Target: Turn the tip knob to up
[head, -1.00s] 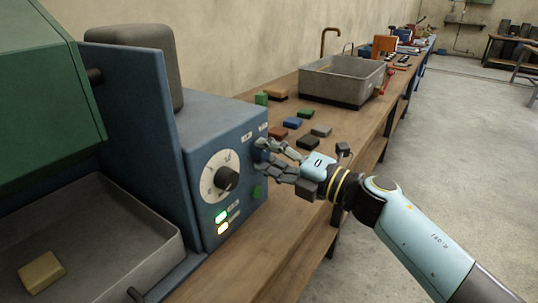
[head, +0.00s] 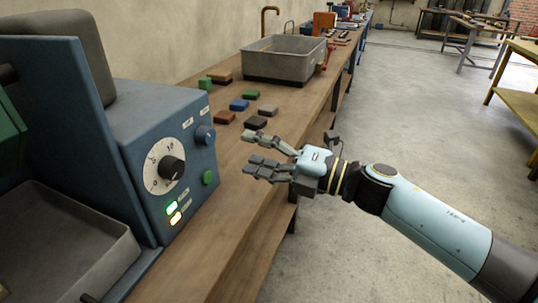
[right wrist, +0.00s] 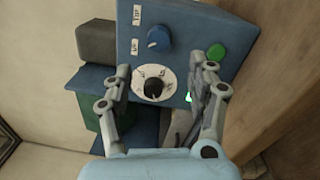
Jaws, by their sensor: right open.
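The blue round knob (head: 205,134) sits at the upper right of the blue machine's control panel, below two small white labels. It also shows in the right wrist view (right wrist: 159,37), with the labels beside it; I cannot tell for sure which label it points at. My right gripper (head: 252,154) is open and empty, to the right of the panel and apart from the knob. In the right wrist view its two fingers (right wrist: 160,82) are spread, with the panel behind them. My left gripper is not in view.
The panel also carries a white dial with a black knob (head: 171,168), a green button (head: 208,177) and lit green and amber lamps (head: 173,211). On the wooden bench (head: 235,210) lie several coloured blocks and a grey basin (head: 284,62).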

